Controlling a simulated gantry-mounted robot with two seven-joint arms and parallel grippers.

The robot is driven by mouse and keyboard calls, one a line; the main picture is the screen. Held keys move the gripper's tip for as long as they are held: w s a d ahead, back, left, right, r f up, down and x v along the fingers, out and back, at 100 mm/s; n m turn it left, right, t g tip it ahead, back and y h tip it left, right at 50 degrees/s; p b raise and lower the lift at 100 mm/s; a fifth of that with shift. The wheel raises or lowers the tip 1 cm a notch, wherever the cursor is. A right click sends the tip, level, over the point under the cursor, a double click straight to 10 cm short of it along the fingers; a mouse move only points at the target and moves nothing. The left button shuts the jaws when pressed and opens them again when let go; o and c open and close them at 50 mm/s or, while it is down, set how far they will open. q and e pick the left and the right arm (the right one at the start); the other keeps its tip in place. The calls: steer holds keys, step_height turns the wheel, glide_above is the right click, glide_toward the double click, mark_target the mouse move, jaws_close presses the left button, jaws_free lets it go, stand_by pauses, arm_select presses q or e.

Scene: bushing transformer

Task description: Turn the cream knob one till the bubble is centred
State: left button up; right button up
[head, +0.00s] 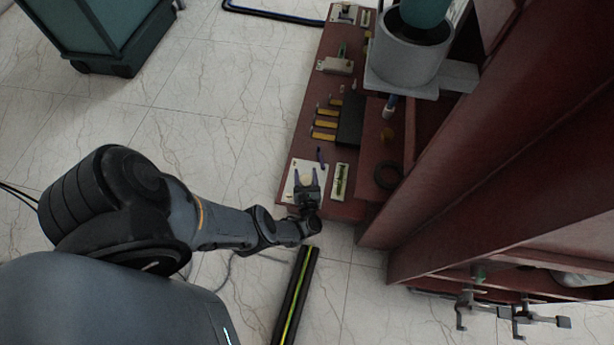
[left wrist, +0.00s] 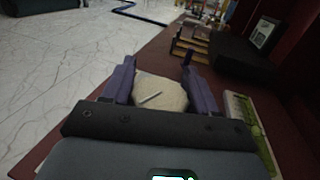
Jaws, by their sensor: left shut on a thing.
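The cream knob (left wrist: 160,92) is a round, pale disc with a light line on its face, seen in the left wrist view. In the head view the knob (head: 306,179) sits on a white plate (head: 290,188) near the front end of the brown bench. My left gripper (head: 307,175) is shut on the knob, one finger on each side; it also shows in the left wrist view (left wrist: 159,78). A pale strip with a green level vial (head: 341,181) lies just right of the knob, and part of this vial (left wrist: 243,112) shows in the left wrist view. The bubble is too small to place.
Yellow-brown blocks (head: 325,124) and a black box (head: 350,120) stand farther up the bench (head: 345,209). A dark ring (head: 387,176) lies to the right, near the tall red-brown body (head: 480,170). Open tiled floor (head: 215,90) is on the left.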

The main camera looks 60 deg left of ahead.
arm_select(q)
steer(key=n+g+y+b, duration=0.1)
steer(key=n+g, duration=0.1)
steer(key=g, duration=0.2)
steer(key=shift+s+n, duration=0.15)
steer(key=shift+n, duration=0.25)
steer(key=shift+s+a+n+g, duration=0.15)
steer(key=shift+n+g, duration=0.75)
steer(key=shift+g, duration=0.6)
steer(key=shift+s+g, duration=0.1)
steer(key=shift+g, duration=0.2)
steer(key=o, duration=1)
steer(key=shift+c, duration=0.2)
